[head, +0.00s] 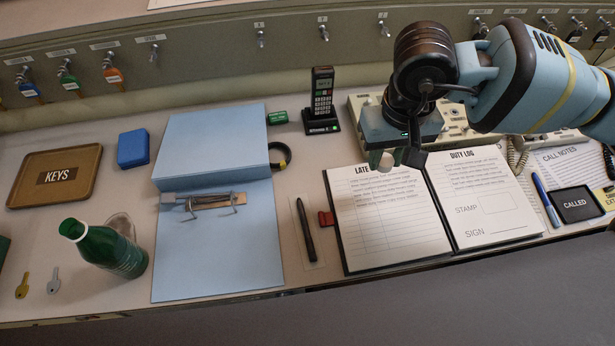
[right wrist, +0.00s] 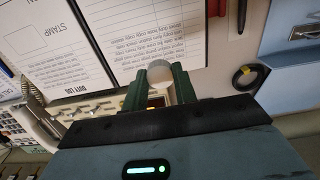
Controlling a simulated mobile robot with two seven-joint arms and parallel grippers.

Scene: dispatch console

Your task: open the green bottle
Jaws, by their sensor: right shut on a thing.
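The green bottle (head: 112,252) stands at the left front of the desk in the head view. My right gripper (head: 396,160) is far to the right of the bottle, above the open log book. My left gripper is in neither view.
A clear glass (head: 122,224) stands behind the bottle. Two keys (head: 53,280) (head: 22,284) lie to its left, and a KEYS tray (head: 92,152) lies behind. A blue folder (head: 215,260) with a metal clip lies right of the bottle. A cordless phone (head: 322,100) stands near the back.

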